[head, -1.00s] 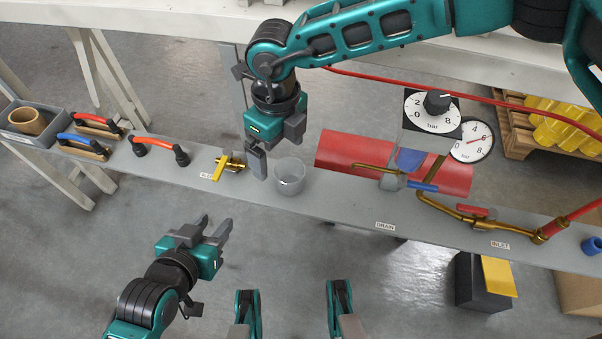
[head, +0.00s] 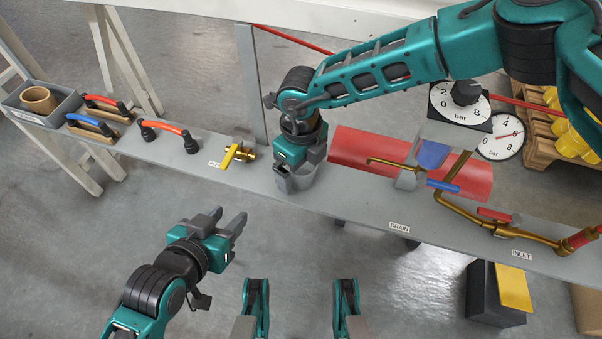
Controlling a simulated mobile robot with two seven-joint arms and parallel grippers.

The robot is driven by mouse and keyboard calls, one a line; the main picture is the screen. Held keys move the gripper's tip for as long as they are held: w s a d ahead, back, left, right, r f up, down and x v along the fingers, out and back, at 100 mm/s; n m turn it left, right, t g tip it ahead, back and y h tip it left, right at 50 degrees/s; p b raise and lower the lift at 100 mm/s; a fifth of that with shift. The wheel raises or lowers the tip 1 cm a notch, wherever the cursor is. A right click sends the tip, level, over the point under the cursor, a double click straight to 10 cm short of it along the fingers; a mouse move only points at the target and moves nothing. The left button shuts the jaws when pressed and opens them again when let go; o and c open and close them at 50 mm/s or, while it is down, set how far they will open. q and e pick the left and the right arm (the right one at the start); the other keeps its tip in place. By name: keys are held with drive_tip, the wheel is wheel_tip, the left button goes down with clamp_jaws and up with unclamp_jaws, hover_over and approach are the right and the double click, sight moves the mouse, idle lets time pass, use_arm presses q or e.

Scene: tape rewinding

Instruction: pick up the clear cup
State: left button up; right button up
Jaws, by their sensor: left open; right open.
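The clear cup (head: 304,185) stands on the grey bench, partly hidden behind my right gripper. My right gripper (head: 284,181) points down at the cup from above, its fingers at the cup's rim and left side. It is open; whether a finger is inside the cup or touches it I cannot tell. My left gripper (head: 236,226) is open and empty, in front of the bench and lower left of the cup.
A brass valve with a yellow handle (head: 236,155) is left of the cup. A red cylinder (head: 350,150) and brass piping (head: 460,205) lie to the right.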

drive_tip(key=shift+f, duration=0.45)
drive_tip(key=shift+r, duration=0.1)
drive_tip(key=c, duration=1)
drive_tip(key=shift+r, duration=0.1)
